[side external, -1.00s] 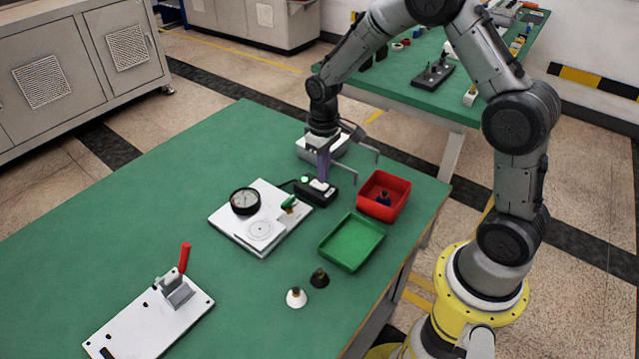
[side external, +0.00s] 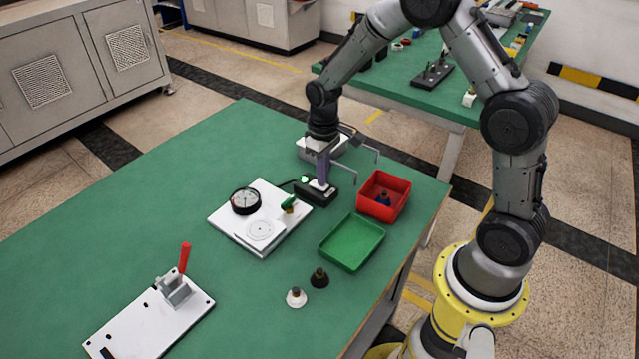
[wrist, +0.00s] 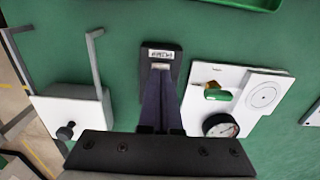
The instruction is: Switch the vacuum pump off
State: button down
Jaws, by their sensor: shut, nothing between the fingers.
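A dark switch box (side external: 314,194) lies on the green table, with a small green light at its left end. In the wrist view the box (wrist: 150,53) shows a white label and a pale switch piece (wrist: 161,66) just beyond my fingertips. My gripper (side external: 322,183) is shut and empty, pointing down over the box. Its fingertips (wrist: 160,73) are at the pale piece and largely hide it in the side view. I cannot tell whether they touch it or which way the switch is set.
A white plate (side external: 238,226) with a gauge (side external: 245,201) and green-handled valve (side external: 289,203) lies left of the box. A red bin (side external: 397,184) and green tray (side external: 337,257) stand to the right. A white box (wrist: 70,125) and thin metal bars (wrist: 96,60) are close to my gripper.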

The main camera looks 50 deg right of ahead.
jog(key=shift+f, duration=0.45)
jog(key=shift+r, duration=3.55)
jog(key=s+a+r+t, duration=0.2)
jog(key=s+r, duration=0.2)
jog(key=r, duration=0.4)
jog(key=s+a+r+t, duration=0.2)
jog(key=s+r, duration=0.2)
jog(key=r, duration=0.5)
jog(key=s+a+f+t, duration=0.1)
jog(key=s+f, duration=0.1)
jog(key=s, duration=1.4)
jog(key=shift+a+t, duration=0.25)
jog(key=shift+t, duration=0.05)
